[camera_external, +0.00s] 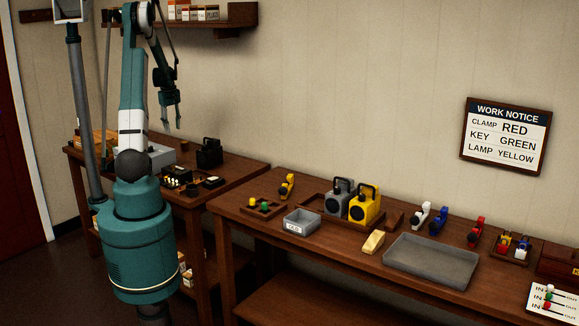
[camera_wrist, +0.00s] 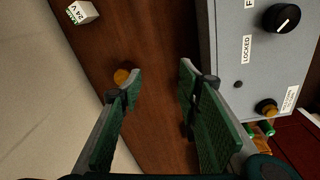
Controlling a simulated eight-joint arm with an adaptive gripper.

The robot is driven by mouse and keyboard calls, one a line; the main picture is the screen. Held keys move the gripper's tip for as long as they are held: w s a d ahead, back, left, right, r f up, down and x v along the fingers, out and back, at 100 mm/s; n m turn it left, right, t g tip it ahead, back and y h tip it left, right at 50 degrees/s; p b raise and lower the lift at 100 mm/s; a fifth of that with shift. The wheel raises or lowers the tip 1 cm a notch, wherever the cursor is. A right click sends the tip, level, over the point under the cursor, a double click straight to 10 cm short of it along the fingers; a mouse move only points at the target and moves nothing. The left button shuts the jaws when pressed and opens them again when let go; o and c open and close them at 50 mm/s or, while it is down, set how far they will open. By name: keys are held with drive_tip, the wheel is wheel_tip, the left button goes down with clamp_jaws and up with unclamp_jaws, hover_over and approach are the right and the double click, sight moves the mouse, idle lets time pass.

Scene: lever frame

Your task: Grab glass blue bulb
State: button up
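I cannot make out a blue glass bulb in either view. My gripper (camera_external: 172,120) hangs above the left table in the external view, fingers pointing down. In the wrist view its green-padded fingers (camera_wrist: 160,78) stand apart with nothing between them but bare wood below. Several small pale and yellow pieces (camera_external: 175,182) sit in a dark holder on the left table, too small to identify.
The external view shows a black box (camera_external: 209,153) and a wall shelf (camera_external: 215,20).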

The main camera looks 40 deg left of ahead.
drive_tip(key=s+a+f, duration=0.1)
drive_tip(key=a+f, duration=0.1)
drive_tip(key=a, duration=0.1)
drive_tip(key=s+a+f+n+p, duration=0.1)
drive_tip(key=a+f, duration=0.1)
drive_tip(key=a, duration=0.1)
drive_tip(key=s+a+f+n, duration=0.1)
drive_tip(key=a+f, duration=0.1)
drive_tip(key=a, duration=0.1)
drive_tip(key=shift+a+f+g+h+p, duration=0.1)
drive_tip(key=shift+a+g+h+p, duration=0.2)
drive_tip(key=shift+a, duration=0.1)
drive_tip(key=shift+s, duration=0.1)
drive_tip(key=shift+f, duration=1.3)
drive_tip(key=shift+f, duration=2.65)
drive_tip(key=c, duration=0.9)
